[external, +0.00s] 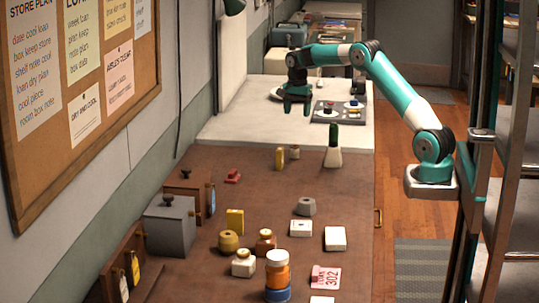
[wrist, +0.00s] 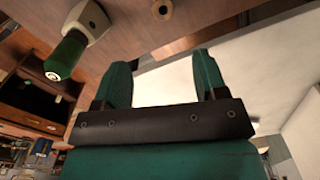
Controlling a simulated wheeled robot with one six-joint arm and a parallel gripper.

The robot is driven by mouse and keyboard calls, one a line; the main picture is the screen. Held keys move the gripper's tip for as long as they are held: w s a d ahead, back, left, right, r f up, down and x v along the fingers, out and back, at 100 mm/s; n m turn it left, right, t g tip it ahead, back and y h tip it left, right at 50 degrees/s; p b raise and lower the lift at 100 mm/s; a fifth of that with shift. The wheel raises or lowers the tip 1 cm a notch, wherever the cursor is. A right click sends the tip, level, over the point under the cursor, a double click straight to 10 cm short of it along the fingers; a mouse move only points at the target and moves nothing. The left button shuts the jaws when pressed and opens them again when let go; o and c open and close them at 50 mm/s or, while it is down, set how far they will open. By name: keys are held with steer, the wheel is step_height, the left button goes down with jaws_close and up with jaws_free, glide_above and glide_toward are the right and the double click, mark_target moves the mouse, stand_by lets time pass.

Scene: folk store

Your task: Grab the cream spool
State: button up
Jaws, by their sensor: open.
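The cream spool (external: 294,152) is a small upright cylinder on the brown table, near the edge of the white counter. In the wrist view a small cream ring, seemingly the spool (wrist: 162,9), shows near the top edge. My gripper (external: 294,107) hangs with its fingers downward over the white counter, farther back than the spool and apart from it. In the wrist view my gripper (wrist: 162,72) has its two green fingers spread with nothing between them.
A grey panel with small parts (external: 338,112) lies on the counter (external: 235,127). Several jars and blocks stand nearer the front.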

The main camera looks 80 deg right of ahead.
steer(key=p, duration=0.1)
glide_toward(294, 152)
steer(key=f, duration=0.1)
steer(key=d+f, duration=0.1)
steer(key=f, duration=0.3)
steer(key=shift+s+d, duration=0.2)
steer(key=shift+s, duration=0.15)
steer(key=shift+w+a+f+p, duration=0.1)
steer(key=shift+f+p, duration=0.2)
steer(key=shift+f, duration=0.6)
steer(key=shift+w+d+f+p, duration=0.15)
steer(key=shift+f+p, duration=0.2)
steer(key=shift+f, duration=0.55)
steer(key=shift+w+a+f+p, duration=0.15)
steer(key=shift+f+p, duration=0.15)
steer(key=shift+f, duration=0.6)
steer(key=c, duration=1)
